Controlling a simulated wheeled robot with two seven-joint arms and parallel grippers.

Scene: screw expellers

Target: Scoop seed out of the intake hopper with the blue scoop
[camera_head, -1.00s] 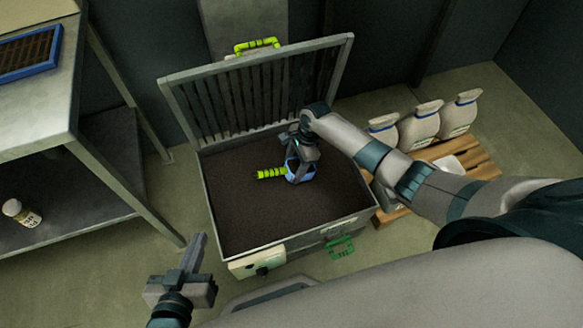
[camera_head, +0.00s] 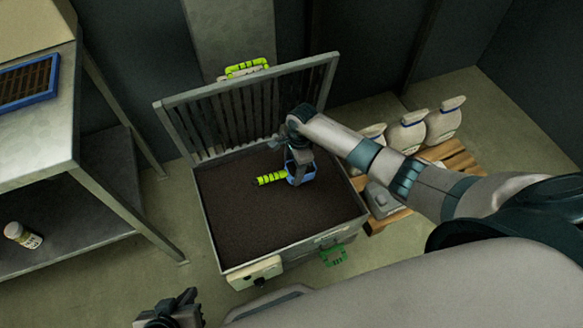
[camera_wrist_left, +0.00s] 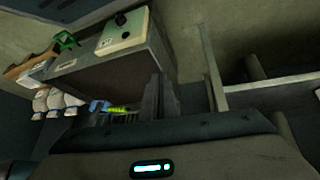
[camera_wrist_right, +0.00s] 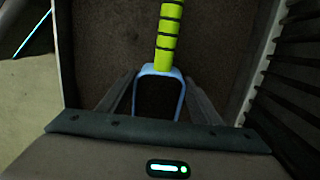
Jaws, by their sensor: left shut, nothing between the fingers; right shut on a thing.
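The blue scoop (camera_head: 299,177) has a yellow-green ribbed handle (camera_head: 271,179). It is over the dark seed (camera_head: 260,218) in the open intake hopper (camera_head: 213,238). My right gripper (camera_head: 300,163) is shut on the blue scoop part. In the right wrist view the scoop (camera_wrist_right: 160,72) sits between the two fingers, its handle pointing away. Its inside is dark, and I cannot tell how much seed it holds. My left gripper (camera_head: 176,304) is at the bottom edge of the head view, outside the hopper; the left wrist view shows its fingers (camera_wrist_left: 160,99) shut and empty.
The hopper's slatted grate (camera_head: 250,112) stands raised at its back. Pale sacks (camera_head: 408,130) stand on a wooden pallet (camera_head: 455,160) to the right. A metal table (camera_head: 60,125) with a blue-framed tray (camera_head: 28,82) is at left, a bottle (camera_head: 22,235) on its lower shelf.

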